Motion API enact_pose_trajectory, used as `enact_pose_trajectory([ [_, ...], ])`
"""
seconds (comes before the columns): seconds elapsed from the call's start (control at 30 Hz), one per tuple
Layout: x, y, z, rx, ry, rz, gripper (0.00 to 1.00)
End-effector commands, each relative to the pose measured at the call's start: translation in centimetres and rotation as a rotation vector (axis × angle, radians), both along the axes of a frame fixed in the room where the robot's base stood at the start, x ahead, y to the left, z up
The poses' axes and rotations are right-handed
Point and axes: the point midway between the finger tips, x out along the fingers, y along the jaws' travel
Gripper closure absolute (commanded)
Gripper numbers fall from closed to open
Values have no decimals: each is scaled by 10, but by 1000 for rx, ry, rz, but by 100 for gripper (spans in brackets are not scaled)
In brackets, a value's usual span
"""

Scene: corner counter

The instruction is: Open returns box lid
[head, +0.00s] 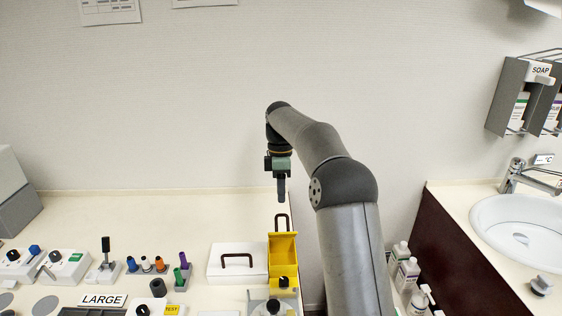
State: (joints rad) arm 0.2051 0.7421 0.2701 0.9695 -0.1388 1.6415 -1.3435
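No label that I can read marks the returns box. A white box or lid (224,268) with a dark arched handle (237,257) lies flat near the counter's right end. A yellow box (283,246) stands right beside it, with a black handle at its back edge and a black knob at its front. I cannot tell which of the two is the returns box. My gripper (281,192) points down in the air above and behind the yellow box, apart from it. Its fingers show as one narrow shape, so their opening is unclear.
Pegs in blue, orange, white, purple and green (160,265) stand left of the white box. Switch boxes (68,267) and a LARGE sign (103,300) are further left. Bottles (407,272) stand low in the gap before the sink counter (450,205). The rear counter is clear.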

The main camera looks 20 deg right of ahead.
Motion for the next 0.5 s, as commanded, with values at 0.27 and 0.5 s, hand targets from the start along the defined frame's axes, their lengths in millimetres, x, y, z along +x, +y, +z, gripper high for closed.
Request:
enact_pose_trajectory([
  [0.27,13,-3,66,0,-2,0,69],
  [0.5,19,-4,99,-1,1,0,69],
])
